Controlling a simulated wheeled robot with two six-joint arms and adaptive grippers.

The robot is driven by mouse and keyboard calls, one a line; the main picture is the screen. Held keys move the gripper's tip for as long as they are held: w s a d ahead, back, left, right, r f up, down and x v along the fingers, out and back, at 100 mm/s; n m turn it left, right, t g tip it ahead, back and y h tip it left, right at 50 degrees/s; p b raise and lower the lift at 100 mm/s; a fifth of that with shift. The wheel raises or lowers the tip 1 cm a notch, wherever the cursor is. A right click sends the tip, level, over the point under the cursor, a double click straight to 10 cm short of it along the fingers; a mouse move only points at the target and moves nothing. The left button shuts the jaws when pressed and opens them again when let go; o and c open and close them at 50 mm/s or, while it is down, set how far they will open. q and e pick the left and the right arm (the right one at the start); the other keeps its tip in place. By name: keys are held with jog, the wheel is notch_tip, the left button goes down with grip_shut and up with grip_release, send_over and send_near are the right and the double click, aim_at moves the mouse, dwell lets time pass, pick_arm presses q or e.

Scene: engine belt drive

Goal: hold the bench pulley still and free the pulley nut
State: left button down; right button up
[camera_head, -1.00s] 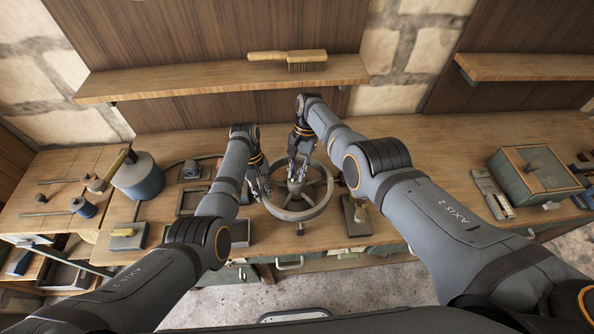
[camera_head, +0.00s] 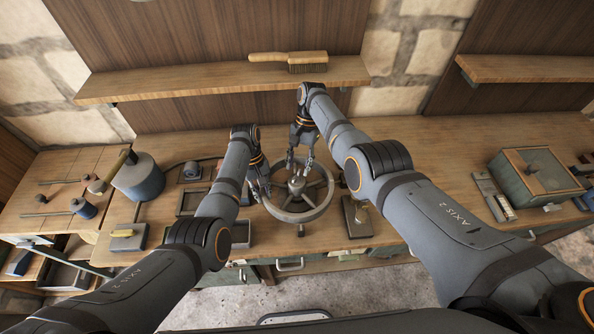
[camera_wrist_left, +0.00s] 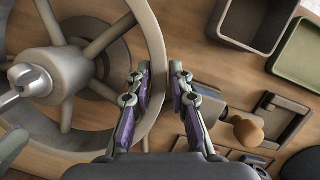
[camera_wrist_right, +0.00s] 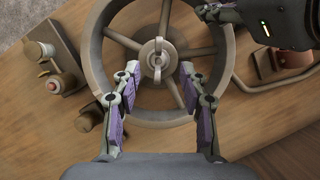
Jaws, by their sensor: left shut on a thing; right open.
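The grey spoked pulley (camera_head: 299,215) lies on the bench in front of me, its hub facing up. The pulley nut (camera_wrist_right: 157,62), a pale metal piece with wings, sits at the hub centre; it also shows at the left edge of the left wrist view (camera_wrist_left: 30,80). My left gripper (camera_head: 264,190) is shut on the pulley's rim at its left side, with a finger on each side of the rim (camera_wrist_left: 152,35). My right gripper (camera_head: 301,160) is open and empty above the hub. In the right wrist view its fingertips (camera_wrist_right: 160,72) stand apart on either side of the nut.
A wire brush (camera_head: 290,60) lies on the shelf above. Small trays and a blue canister (camera_head: 140,178) stand left of the pulley. A block with a knob (camera_head: 357,215) stands close on its right. A green box (camera_head: 535,172) is at far right.

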jog(key=v, duration=0.4)
jog(key=shift+r, duration=0.15)
jog(key=shift+w+d+f+m, duration=0.15)
jog(key=shift+d+f+m, duration=0.05)
jog(key=shift+f+m, duration=0.1)
jog(key=c, duration=0.4)
jog(key=d+f+m+t, duration=0.1)
jog(key=m, duration=0.1)
jog(key=w+d+f+m+y, duration=0.1)
jog(key=d+m, duration=0.1)
jog(key=w+d+f+m+t+y, duration=0.1)
jog(key=d+f, duration=0.1)
jog(key=shift+d+f+m+t, duration=0.1)
jog(key=shift+m+t, duration=0.2)
jog(key=shift+m, duration=0.1)
grip_shut()
jog(key=s+d+m+t+y, duration=0.2)
jog(key=s+d+m+t, duration=0.25)
jog(key=d+m, duration=0.35)
jog(key=s+a+r+m+t+y, duration=0.1)
jog(key=s+a+r+m+y, duration=0.1)
jog(key=s+r+m, duration=0.4)
jog(key=w+a+f+n, duration=0.2)
jog(key=w+a+f, duration=0.2)
jog(key=a+f, duration=0.4)
jog(key=shift+w+a, duration=0.35)
jog(key=shift+a, duration=0.3)
